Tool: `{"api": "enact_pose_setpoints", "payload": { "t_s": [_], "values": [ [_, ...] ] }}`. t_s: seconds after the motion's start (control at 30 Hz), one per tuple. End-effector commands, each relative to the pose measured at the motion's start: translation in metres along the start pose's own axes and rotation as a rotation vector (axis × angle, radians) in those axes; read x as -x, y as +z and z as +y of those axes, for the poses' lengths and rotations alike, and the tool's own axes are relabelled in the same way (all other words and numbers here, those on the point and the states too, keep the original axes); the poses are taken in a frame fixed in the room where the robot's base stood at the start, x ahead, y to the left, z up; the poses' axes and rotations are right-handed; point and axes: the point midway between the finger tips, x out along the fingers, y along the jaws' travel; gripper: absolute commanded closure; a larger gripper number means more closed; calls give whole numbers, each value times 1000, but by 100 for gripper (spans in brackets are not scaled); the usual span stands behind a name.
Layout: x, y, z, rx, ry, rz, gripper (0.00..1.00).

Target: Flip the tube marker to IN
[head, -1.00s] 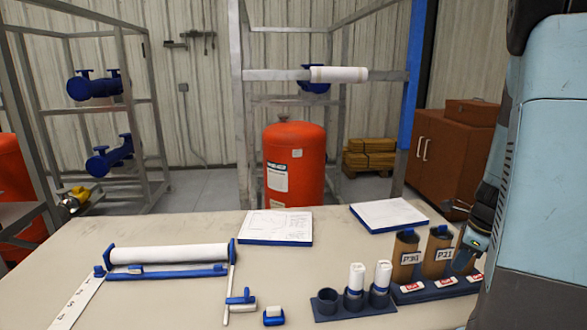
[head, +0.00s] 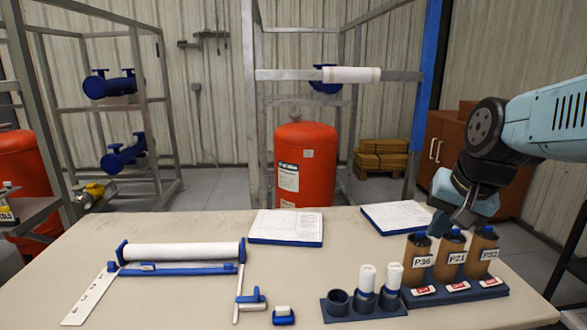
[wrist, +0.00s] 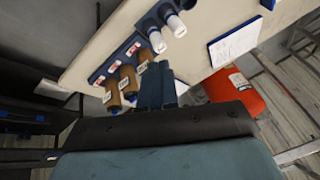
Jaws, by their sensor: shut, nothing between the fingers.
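Three brown tubes stand upright in a dark blue rack (head: 505,291), labelled P36 or P30 (head: 417,273), P21 (head: 449,269) and P32 (head: 481,264). A small red and white marker sits on the rack in front of each: left (head: 424,290), middle (head: 457,286) and right (head: 490,282). Their lettering is too small to read surely. My gripper (head: 448,224) is above and just behind the left and middle tubes, apart from the markers. In the wrist view its fingers (wrist: 158,86) are together and empty, beside the tubes; the markers show beyond.
A dark blue holder (head: 335,312) left of the tube rack holds two white capped bottles. A white roller on a blue frame (head: 180,269) lies at the left. Two papers on boards (head: 286,226) (head: 395,216) lie behind. The table is clear between them.

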Motion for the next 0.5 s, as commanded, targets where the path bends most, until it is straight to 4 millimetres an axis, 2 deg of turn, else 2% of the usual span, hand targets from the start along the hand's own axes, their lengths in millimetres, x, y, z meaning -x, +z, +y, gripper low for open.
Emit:
{"api": "enact_pose_setpoints", "payload": {
  "t_s": [0.1,0.2,0.33,0.5],
  "values": [
    [18,17,-8,192,15,52,100],
    [28,28,-11,317,35,79,100],
    [35,38,-15,413,52,101,100],
    [37,40,-15,445,60,106,100]
  ]
}}
